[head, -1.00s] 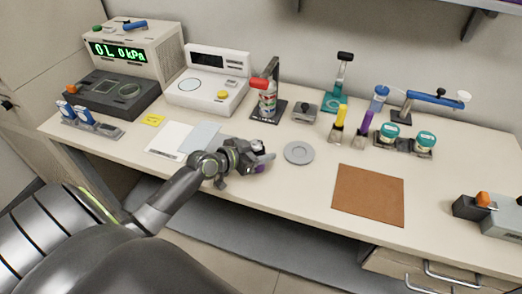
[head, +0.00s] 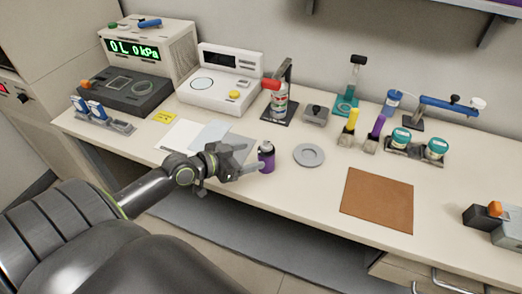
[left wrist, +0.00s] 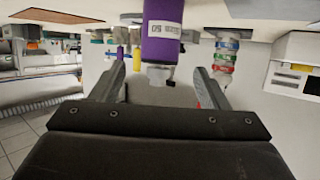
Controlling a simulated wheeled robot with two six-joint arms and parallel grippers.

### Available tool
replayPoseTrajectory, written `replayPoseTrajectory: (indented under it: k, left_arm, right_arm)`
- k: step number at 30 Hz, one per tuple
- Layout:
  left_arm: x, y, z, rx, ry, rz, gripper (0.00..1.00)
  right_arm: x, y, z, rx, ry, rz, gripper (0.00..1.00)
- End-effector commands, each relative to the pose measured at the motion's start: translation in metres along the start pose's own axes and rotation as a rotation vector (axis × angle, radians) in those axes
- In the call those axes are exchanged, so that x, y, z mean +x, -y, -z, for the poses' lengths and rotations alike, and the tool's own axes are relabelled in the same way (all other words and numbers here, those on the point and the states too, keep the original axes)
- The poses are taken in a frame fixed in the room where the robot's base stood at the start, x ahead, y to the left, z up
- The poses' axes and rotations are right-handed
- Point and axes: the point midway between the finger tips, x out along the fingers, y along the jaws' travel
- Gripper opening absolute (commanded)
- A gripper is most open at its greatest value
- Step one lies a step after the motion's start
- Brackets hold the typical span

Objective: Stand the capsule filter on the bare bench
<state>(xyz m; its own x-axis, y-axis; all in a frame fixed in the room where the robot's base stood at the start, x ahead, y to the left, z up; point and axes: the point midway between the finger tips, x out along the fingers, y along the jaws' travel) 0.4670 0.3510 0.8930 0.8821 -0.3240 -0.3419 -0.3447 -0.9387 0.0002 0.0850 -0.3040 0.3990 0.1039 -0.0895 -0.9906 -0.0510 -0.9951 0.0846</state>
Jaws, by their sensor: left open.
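The capsule filter (head: 266,157), a purple cylinder with a dark top, stands upright on the bare bench (head: 290,187) near its front edge. It lies between the grey sheet and the grey round dish. My left gripper (head: 249,158) is open and empty just left of it, with its fingers pointing at it. In the left wrist view, which is upside down, the capsule filter (left wrist: 162,32) shows its white label beyond the open fingers (left wrist: 163,85), apart from them. My right gripper is not in view.
A grey round dish (head: 309,155) lies right of the filter, and a brown mat (head: 378,200) farther right. White and grey sheets (head: 185,136) lie behind my left gripper. Bench between dish and mat is clear.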

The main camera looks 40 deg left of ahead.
Motion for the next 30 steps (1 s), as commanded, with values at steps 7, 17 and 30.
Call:
replayPoseTrajectory:
  k: [7,17,30]
  left_arm:
    - [-0.028,0.000,0.000,0.001,0.001,0.000,0.69]
    - [-0.033,0.000,0.000,-0.001,-0.001,-0.001,0.69]
    - [-0.033,0.000,0.000,-0.001,0.000,-0.001,0.69]
  right_arm:
    - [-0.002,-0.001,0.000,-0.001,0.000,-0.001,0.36]
    - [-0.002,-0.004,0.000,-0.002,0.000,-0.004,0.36]
    - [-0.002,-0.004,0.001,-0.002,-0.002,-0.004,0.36]
